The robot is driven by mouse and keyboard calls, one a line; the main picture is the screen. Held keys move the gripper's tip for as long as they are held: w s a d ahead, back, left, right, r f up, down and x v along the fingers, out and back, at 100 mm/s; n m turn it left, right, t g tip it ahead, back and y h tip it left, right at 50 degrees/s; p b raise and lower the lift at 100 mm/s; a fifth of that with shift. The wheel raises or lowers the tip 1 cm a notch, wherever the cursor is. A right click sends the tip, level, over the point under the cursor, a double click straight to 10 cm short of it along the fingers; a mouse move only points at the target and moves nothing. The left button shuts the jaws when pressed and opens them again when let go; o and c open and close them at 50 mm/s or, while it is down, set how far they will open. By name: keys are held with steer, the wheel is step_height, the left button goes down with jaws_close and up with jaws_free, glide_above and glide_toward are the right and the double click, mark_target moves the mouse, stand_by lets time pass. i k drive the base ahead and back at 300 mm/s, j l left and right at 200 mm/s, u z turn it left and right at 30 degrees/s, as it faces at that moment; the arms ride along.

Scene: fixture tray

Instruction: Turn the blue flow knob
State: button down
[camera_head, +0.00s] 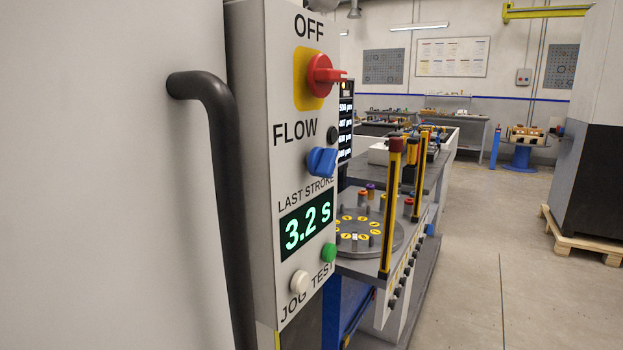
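The blue flow knob (321,161) sticks out from the grey control panel (262,190), just below and right of the printed word FLOW. A small black round part (332,134) sits above it. The red switch (324,75) on a yellow plate is higher up, beside the word OFF. Below the knob, a lit display (306,226) reads 3.2 s under the words LAST STROKE. A green button (329,253) and a white button (299,283) sit lower, near the words TEST and JOG. My gripper is not in view.
A black bar handle (222,190) stands out left of the panel. To the right is a bench with a round dial plate (366,236) and yellow-black posts (391,205). Open floor (500,240) lies further right, before a dark cabinet on a pallet (580,236).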

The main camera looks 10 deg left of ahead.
mark_target(321, 162)
steer(key=l+u, duration=0.45)
steer(key=l, duration=0.15)
steer(key=l+u, duration=0.45)
steer(key=l, duration=0.15)
steer(key=k+l+u, duration=0.1)
steer(key=l+u, duration=0.35)
steer(key=l, duration=0.15)
